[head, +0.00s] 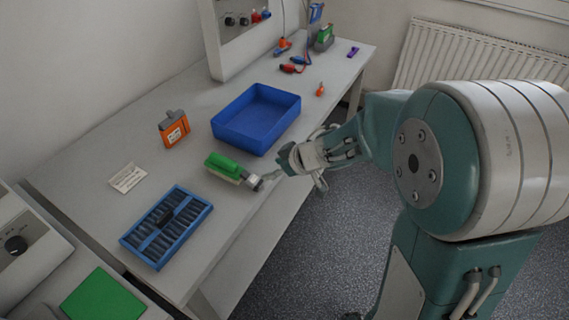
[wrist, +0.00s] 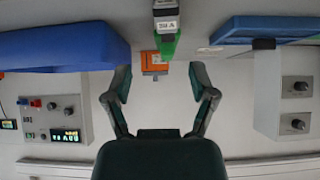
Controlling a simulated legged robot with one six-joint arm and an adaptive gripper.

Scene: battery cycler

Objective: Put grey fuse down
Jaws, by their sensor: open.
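No single thing is clearly the grey fuse. A small dark grey piece (head: 165,215) stands up on the blue slotted tray (head: 199,221). It also shows in the wrist view (wrist: 263,44), and I cannot tell whether it is the fuse. My gripper (head: 284,160) is over the bench's front edge, right of the tray and apart from it. In the wrist view its fingers (wrist: 160,82) are spread with nothing held between them. A green block (head: 226,165) with a grey end lies beside the gripper. Its green part and a labelled grey end show at the top of the wrist view (wrist: 167,45).
An orange battery (head: 174,129) stands farther back on the bench. An open blue bin (head: 231,136) stands behind my gripper and looks empty. A white card (head: 128,177) lies behind the slotted tray. Leads and clips (head: 291,67) lie at the far end.

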